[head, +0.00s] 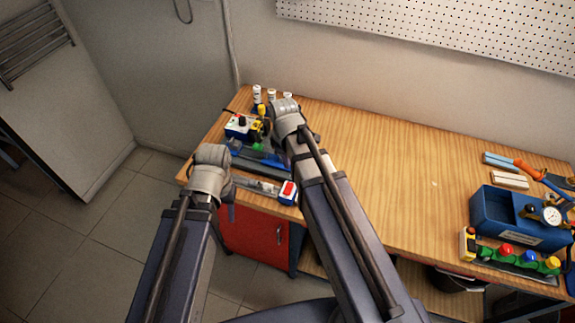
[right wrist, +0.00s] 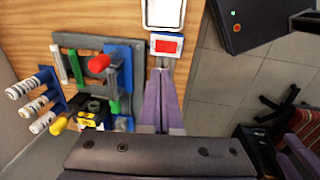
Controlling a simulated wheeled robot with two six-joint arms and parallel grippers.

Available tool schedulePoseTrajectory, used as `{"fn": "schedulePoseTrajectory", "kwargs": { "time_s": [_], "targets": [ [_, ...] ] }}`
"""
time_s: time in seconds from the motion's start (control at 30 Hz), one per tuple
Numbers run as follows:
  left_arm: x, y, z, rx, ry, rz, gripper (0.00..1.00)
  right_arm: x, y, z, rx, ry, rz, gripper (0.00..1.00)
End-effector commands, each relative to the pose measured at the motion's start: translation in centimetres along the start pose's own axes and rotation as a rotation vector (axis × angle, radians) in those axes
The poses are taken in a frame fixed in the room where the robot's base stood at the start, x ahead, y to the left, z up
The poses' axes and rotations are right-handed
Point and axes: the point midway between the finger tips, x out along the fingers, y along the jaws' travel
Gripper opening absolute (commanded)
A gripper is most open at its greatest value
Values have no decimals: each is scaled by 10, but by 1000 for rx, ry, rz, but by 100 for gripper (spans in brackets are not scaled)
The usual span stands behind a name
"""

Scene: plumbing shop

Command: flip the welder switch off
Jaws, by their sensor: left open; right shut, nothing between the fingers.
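The switch is a small box with a red rocker in a white face (head: 288,191), at the front left edge of the workbench. In the right wrist view the red switch (right wrist: 166,45) is just beyond my right gripper's fingertips (right wrist: 162,74). The right gripper is shut and empty, its fingers pointing at the switch box; I cannot tell whether they touch it. Which way the rocker is tipped is not clear. My left gripper (head: 230,211) is left of the switch, near the bench's left front corner, open, and mostly hidden by its arm.
A dark tray (right wrist: 66,40) with blue and green items lies beside the switch. Several white bottles (right wrist: 28,85) stand behind it. A blue bin (head: 488,211) with a gauge and coloured knobs are at the bench's right. The bench middle (head: 400,170) is clear.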

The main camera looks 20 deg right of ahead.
Motion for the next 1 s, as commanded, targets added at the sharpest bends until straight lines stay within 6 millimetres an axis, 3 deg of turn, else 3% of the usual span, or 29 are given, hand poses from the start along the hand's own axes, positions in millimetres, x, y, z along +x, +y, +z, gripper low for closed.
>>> {"fn": "schedulePoseTrajectory", "kwargs": {
  "time_s": [0.8, 1.0],
  "targets": [
    [113, 10, -7, 10, 0, -2, 50, 114, 0, 0, 0, 0, 0, 0],
    [128, 12, -8, 10, 0, -2, 50, 130, 0, 0, 1, 0, 0, 0]
  ]
}}
